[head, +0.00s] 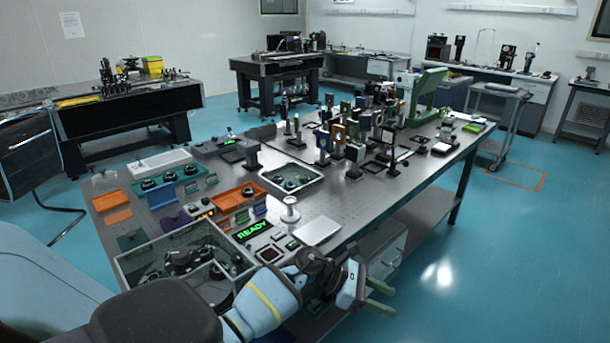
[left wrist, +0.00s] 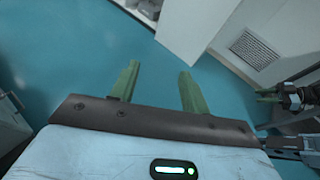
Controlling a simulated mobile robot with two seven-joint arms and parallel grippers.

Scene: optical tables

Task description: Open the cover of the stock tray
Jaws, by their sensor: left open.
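Two clear-walled trays stand on the optical table; I cannot tell by label which is the stock tray. The larger near tray (head: 128,272) holds dark round parts. The smaller tray (head: 318,183) farther back also holds dark round mounts. I cannot tell whether a clear cover lies on either. My left gripper (head: 393,299) is past the table's near right edge, to the right of both trays, and touches neither. Its green fingers are apart and empty, also in the left wrist view (left wrist: 159,68). What looks like my right gripper (left wrist: 270,95) shows small at that view's right edge.
A pale flat plate (head: 317,231) and a white round post (head: 290,210) stand between the trays and the edge. A green READY display (head: 252,230) lies beside the near tray. Many optics mounts crowd the table's far half.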

